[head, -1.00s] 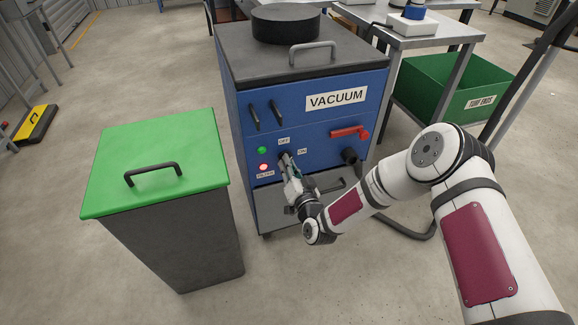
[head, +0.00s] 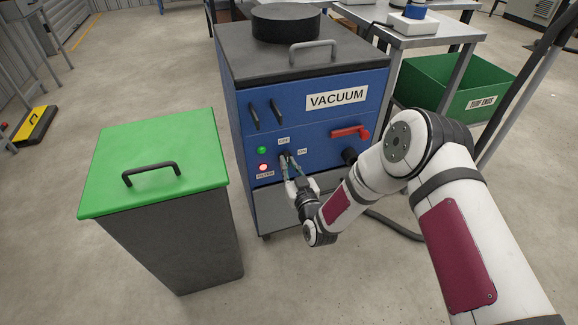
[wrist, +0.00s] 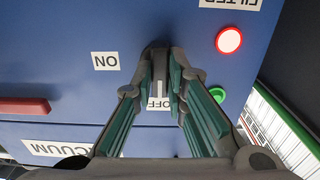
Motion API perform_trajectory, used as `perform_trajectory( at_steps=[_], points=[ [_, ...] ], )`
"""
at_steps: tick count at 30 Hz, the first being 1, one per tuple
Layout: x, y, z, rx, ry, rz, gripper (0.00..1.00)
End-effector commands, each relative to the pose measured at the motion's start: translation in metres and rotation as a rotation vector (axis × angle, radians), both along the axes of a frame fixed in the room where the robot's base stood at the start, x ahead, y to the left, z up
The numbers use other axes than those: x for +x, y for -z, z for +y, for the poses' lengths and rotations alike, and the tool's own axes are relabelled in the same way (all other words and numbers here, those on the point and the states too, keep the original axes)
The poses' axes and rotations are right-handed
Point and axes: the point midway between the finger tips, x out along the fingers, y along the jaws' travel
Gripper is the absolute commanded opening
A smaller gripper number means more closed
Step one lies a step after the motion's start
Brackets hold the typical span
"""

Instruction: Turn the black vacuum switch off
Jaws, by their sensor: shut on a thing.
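The black vacuum switch (wrist: 157,62) is on the blue front of the vacuum (head: 318,103), between the OFF label (head: 284,140) and the ON label (head: 302,152). In the wrist view, its handle lines up with the OFF label (wrist: 159,104), which it and the fingers partly hide. My gripper (wrist: 161,68) has one finger on each side of the switch and is shut on it. In the head view, my gripper (head: 287,161) reaches the switch from below and largely hides it.
Near the switch are a lit red filter lamp (head: 263,167), a green lamp (head: 262,150) and a red handle (head: 349,133). A green-lidded bin (head: 158,160) stands left of the vacuum. A green turf-ends crate (head: 450,85) is at the right.

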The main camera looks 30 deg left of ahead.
Motion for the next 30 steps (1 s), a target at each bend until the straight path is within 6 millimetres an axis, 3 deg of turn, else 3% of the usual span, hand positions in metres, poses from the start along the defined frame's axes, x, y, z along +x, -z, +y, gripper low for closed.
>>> perform_trajectory(
  at_steps=[12,13,15,25,30],
  points=[
    [0.001,0.0,-0.001,-0.007,0.001,-0.006,0.0],
    [0.001,0.0,-0.001,-0.006,0.001,-0.005,0.18],
    [0.001,0.0,-0.001,-0.006,0.001,-0.005,0.33],
    [-0.001,0.0,-0.001,-0.005,0.0,-0.004,0.33],
    [-0.011,0.001,-0.013,-0.006,-0.001,-0.003,0.33]
  ],
)
